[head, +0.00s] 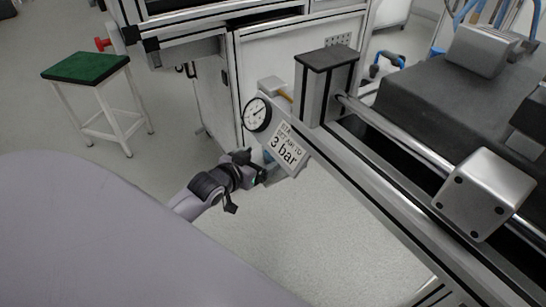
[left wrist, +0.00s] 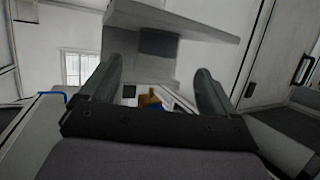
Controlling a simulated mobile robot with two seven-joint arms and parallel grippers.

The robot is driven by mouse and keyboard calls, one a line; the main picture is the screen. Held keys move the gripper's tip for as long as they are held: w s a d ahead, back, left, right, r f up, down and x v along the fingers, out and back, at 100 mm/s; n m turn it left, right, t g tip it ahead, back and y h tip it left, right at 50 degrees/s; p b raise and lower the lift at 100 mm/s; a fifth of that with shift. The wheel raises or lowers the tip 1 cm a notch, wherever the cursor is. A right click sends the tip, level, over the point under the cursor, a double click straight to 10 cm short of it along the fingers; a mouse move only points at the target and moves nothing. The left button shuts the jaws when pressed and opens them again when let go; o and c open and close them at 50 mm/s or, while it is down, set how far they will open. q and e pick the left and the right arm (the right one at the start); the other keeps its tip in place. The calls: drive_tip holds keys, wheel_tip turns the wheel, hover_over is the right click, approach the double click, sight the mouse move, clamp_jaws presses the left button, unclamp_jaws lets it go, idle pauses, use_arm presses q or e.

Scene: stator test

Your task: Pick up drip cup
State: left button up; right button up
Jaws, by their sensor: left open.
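I cannot clearly make out the drip cup in either view. In the head view a small bluish part (head: 268,156) shows below the pressure gauge (head: 257,114), beside my left gripper (head: 266,174); I cannot tell if it is the cup. My right gripper is not in view.
A metal rail (head: 375,195) runs diagonally from the dark-topped post (head: 325,85) toward the lower right, close to my left arm. A green-topped stool (head: 86,67) stands at the left. White cabinets (head: 205,95) stand behind the gripper. The floor below is clear.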

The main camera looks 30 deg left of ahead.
sight(266, 157)
use_arm(q)
drive_tip(key=b+x, duration=0.1)
drive_tip(key=x, duration=0.2)
drive_tip(key=shift+w+d+f+b, duration=0.1)
drive_tip(key=shift+w+d+b, duration=0.1)
drive_tip(key=shift+b, duration=0.1)
drive_tip(key=shift+w+f, duration=0.1)
drive_tip(key=shift+w, duration=0.45)
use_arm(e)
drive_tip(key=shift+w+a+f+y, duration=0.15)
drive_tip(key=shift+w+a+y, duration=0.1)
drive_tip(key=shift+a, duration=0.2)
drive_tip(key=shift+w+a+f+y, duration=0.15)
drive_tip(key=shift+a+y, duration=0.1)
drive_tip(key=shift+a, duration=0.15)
use_arm(q)
drive_tip(key=c, duration=1.1)
drive_tip(key=shift+c, duration=0.2)
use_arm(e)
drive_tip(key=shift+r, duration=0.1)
